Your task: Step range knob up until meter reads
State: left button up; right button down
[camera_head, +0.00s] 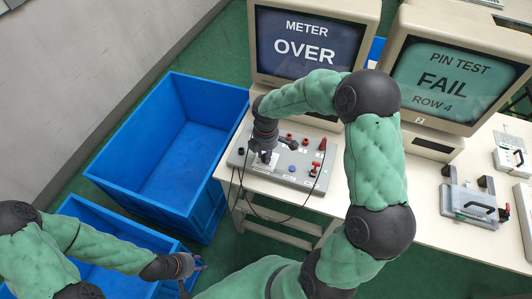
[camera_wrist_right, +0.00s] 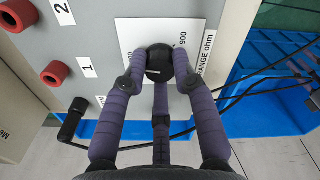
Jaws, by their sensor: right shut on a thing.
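The meter screen (camera_head: 305,45) reads "OVER". The range knob (camera_wrist_right: 158,62) is black and round, on a white label plate (camera_wrist_right: 132,34) marked "RANGE ohm" and "900" in the right wrist view. My right gripper (camera_wrist_right: 160,80) is shut on the knob, its purple-grey fingers around it. In the head view my right gripper (camera_head: 264,148) is over the left part of the grey test box (camera_head: 308,178), hiding the knob. The knob's exact setting cannot be read. My left gripper (camera_head: 192,270) is open and empty, low over the front blue bin.
Red sockets (camera_wrist_right: 52,73) and a black plug (camera_wrist_right: 73,119) with cables lie left of the knob. A second monitor (camera_head: 450,75) reads "PIN TEST FAIL ROW 4". Blue bins (camera_head: 165,140) stand on the left. A clamp fixture (camera_head: 475,205) sits on the right bench.

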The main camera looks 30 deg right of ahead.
jog(key=m+p, duration=0.1)
jog(key=m, duration=0.4)
jog(key=shift+a+f, duration=0.1)
jog(key=m, duration=0.6)
jog(key=shift+m, duration=0.4)
jog(key=m+b, duration=0.1)
jog(key=m, duration=0.5)
jog(key=m+b, duration=0.1)
jog(key=m, duration=0.5)
jog(key=shift+m, duration=0.3)
jog(key=c, duration=1)
grip_release()
